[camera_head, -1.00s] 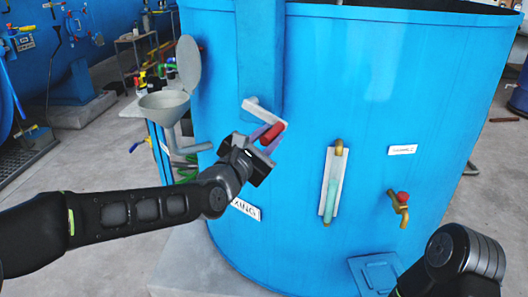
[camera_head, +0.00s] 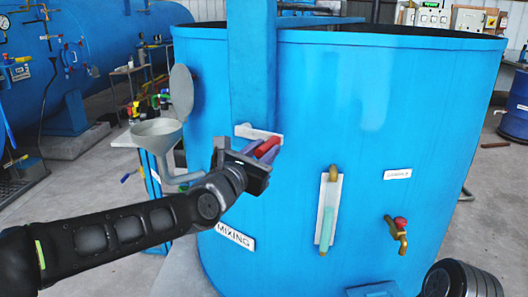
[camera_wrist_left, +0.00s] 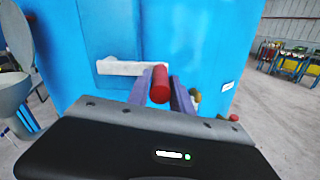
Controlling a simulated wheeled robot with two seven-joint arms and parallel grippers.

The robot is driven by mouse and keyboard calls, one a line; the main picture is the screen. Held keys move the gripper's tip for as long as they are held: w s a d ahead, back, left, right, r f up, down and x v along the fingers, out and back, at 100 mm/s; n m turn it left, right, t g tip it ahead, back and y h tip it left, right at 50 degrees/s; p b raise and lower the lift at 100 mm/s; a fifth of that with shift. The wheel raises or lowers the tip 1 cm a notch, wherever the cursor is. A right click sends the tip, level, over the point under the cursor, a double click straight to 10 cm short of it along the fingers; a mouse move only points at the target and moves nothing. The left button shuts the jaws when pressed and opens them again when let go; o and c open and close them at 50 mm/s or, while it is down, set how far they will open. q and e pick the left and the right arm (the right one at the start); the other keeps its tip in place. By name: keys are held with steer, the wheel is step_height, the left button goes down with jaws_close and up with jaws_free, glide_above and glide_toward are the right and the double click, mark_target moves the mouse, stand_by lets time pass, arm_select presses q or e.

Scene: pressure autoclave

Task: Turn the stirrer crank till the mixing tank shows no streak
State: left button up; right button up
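The blue mixing tank (camera_head: 440,110) fills the middle of the head view, with a "MIXING" label (camera_head: 235,236) low on its left. The stirrer crank (camera_head: 258,133) is a pale arm with a red handle (camera_head: 268,147), on the tank's left front. The arm points right and slightly down. My left gripper (camera_head: 262,152) has its fingers on both sides of the red handle, closed on it; the wrist view shows the handle (camera_wrist_left: 160,85) between them. A sight tube (camera_head: 327,215) on a white plate looks pale teal; I cannot make out a streak. My right gripper is out of view.
A red-handled brass tap (camera_head: 398,230) sticks out at the tank's lower right. A grey funnel with a raised lid (camera_head: 158,130) stands left of the tank. My right arm (camera_head: 460,282) shows at the bottom right. Grey floor is open on the right.

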mark_target(258, 155)
arm_select(q)
steer(key=o, duration=0.5)
steer(key=shift+r, duration=0.1)
steer(key=shift+c, duration=0.2)
steer(key=shift+s+a+b, duration=0.3)
steer(key=shift+s+b, duration=0.15)
steer(key=shift+s, duration=0.1)
steer(key=v, duration=0.2)
steer(key=b+v, duration=0.1)
steer(key=v, duration=0.1)
steer(key=shift+s+r, duration=0.2)
steer(key=shift+s, duration=0.2)
steer(key=shift+s+a+p, duration=0.25)
steer(key=shift+s+p, duration=0.2)
steer(key=shift+s, duration=0.05)
steer(key=shift+s+a+f, duration=0.2)
steer(key=shift+s+a, duration=0.05)
steer(key=shift+s, duration=0.05)
